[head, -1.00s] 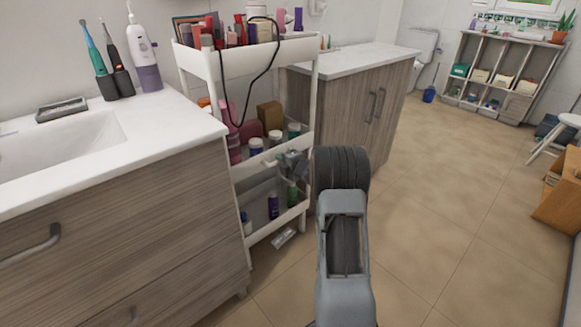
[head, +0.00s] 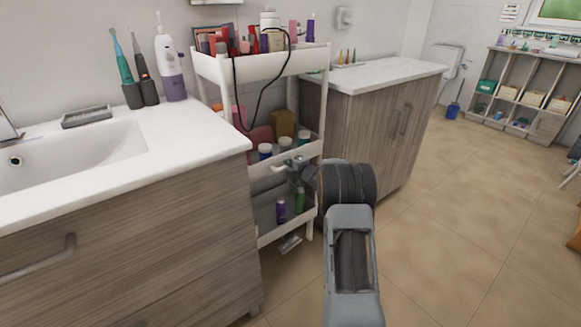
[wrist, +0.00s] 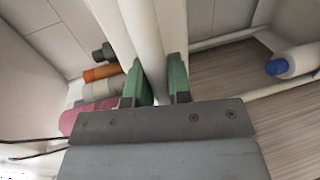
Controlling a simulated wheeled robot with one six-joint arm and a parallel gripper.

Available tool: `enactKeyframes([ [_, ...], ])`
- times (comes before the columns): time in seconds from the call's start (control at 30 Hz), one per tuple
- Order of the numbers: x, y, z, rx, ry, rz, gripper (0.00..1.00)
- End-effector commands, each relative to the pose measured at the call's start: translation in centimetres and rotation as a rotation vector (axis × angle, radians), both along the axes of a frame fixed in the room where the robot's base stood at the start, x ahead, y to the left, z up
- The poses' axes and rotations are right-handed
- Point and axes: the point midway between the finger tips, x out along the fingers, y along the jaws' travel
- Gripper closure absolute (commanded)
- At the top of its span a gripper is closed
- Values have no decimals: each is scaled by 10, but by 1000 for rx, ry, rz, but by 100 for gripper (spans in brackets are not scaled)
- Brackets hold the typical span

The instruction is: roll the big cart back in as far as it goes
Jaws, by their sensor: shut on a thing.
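The big cart (head: 270,68) is a white, narrow, tiered trolley standing in the gap between two wood-fronted cabinets. Bottles, tubes and boxes fill its tiers. My gripper (head: 298,168) is at its front, near the middle tier. In the wrist view my gripper (wrist: 164,88) has its green fingers closed around a white upright bar of the cart (wrist: 150,40). My arm partly hides the cart's lower right front. I cannot tell how much room is left behind it.
The left cabinet (head: 150,235) with a sink stands close beside the cart; the right cabinet (head: 370,130) is on its other side. A black cord (head: 262,95) hangs over the cart's top tier. The tiled floor (head: 450,220) at right is clear.

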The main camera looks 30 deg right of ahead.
Motion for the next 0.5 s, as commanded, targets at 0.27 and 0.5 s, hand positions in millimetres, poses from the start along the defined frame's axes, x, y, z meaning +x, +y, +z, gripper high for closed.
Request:
enactKeyframes([
  [0.27,3,3,5,0,-11,5,74],
  [0.5,1,-2,3,0,-7,-3,56],
])
